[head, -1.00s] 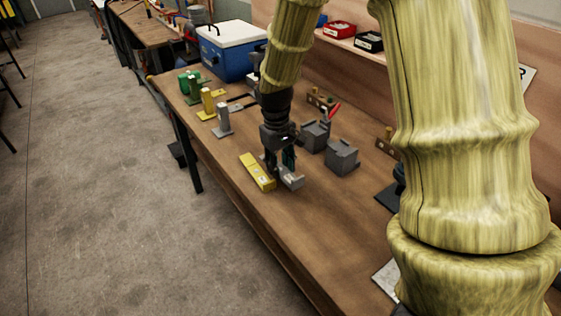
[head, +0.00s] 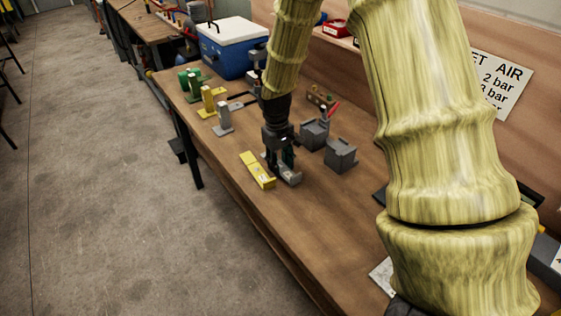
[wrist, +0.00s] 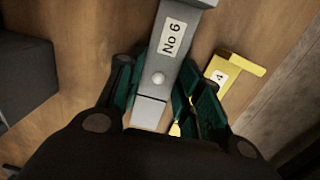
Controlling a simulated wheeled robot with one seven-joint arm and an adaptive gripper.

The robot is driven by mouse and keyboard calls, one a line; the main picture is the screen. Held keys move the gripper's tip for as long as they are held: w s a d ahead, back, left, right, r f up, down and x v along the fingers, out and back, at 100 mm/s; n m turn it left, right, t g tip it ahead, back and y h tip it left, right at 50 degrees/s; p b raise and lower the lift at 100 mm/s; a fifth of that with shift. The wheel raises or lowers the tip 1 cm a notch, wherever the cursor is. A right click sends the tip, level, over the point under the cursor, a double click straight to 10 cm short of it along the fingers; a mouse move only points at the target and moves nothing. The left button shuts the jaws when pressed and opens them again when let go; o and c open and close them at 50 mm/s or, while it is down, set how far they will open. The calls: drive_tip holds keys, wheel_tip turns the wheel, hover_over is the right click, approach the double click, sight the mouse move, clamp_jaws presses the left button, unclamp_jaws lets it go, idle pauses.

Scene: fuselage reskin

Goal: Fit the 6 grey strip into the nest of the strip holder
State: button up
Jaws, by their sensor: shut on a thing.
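The grey strip (wrist: 168,70) carries a "No 6" label and a round knob in the wrist view. It also shows on the bench in the head view (head: 290,176). My gripper (wrist: 160,95) is shut on it, with a green-padded finger on each side. My gripper also shows in the head view (head: 279,164). The strip looks at or very near the bench top; I cannot tell whether it touches. I cannot tell surely which fixture is the strip holder; a grey upright piece on a flat base (head: 223,120) stands at the bench's left.
A yellow strip (head: 257,171) lies just left of the grey strip; its label shows in the wrist view (wrist: 219,76). Two grey blocks (head: 314,134) (head: 341,155) stand to the right. Yellow (head: 209,101) and green (head: 191,84) stands and a blue cooler (head: 232,55) are farther back. The front bench is clear.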

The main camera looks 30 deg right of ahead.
drive_tip(key=o, duration=1.1)
drive_tip(key=shift+f, duration=0.15)
drive_tip(key=shift+c, duration=0.2)
